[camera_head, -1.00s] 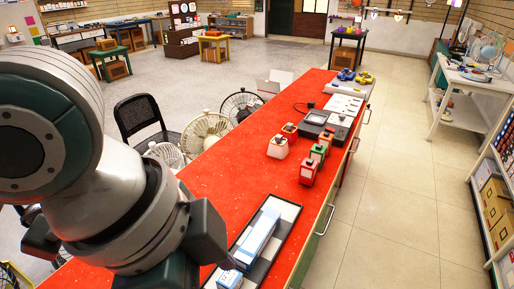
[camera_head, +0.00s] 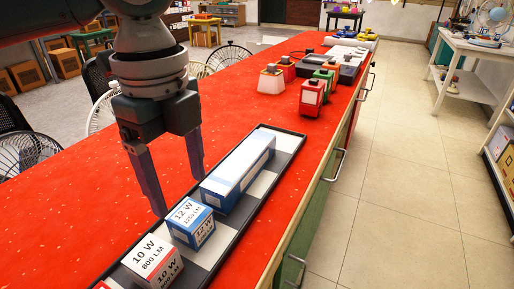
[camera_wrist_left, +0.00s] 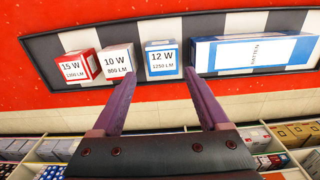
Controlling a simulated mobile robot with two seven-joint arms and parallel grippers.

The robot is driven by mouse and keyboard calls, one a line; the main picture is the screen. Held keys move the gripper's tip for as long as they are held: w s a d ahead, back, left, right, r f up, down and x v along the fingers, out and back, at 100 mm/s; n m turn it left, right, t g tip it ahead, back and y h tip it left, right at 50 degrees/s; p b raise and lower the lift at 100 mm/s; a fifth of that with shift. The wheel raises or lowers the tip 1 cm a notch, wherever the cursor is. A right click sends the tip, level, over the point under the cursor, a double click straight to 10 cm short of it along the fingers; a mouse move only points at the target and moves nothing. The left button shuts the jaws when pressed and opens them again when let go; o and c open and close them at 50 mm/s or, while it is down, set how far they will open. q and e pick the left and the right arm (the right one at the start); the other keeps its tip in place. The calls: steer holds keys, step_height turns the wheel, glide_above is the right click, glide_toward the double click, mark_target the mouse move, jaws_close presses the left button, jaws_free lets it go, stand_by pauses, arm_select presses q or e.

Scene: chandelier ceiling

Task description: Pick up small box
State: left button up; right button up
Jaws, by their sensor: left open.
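Several small light-bulb boxes stand on a black-and-white tray (camera_head: 262,185). The white-and-blue box marked 12 W (camera_head: 191,224) is in the middle. The white-and-red box marked 10 W (camera_head: 153,263) is nearer. The left wrist view also shows a red box marked 15 W (camera_wrist_left: 76,68). A long blue-and-white box (camera_head: 238,172) lies at the far side. My left gripper (camera_head: 180,192) points down, open and empty, above and left of the 12 W box. In the left wrist view, the 12 W box (camera_wrist_left: 161,60) appears between its fingertips. My right gripper is out of view.
The tray lies along the right edge of a long red counter (camera_head: 80,215). Red and green lantern-like items (camera_head: 313,98) stand farther along it. Fans (camera_head: 25,152) stand left of the counter. The red surface left of the tray is clear.

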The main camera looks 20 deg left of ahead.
mark_target(189, 213)
arm_select(q)
step_height(189, 213, down, 8)
steer(key=shift+w+r+b, duration=0.15)
steer(key=shift+b, duration=0.55)
steer(key=c, duration=1.1)
steer(key=shift+r, duration=0.15)
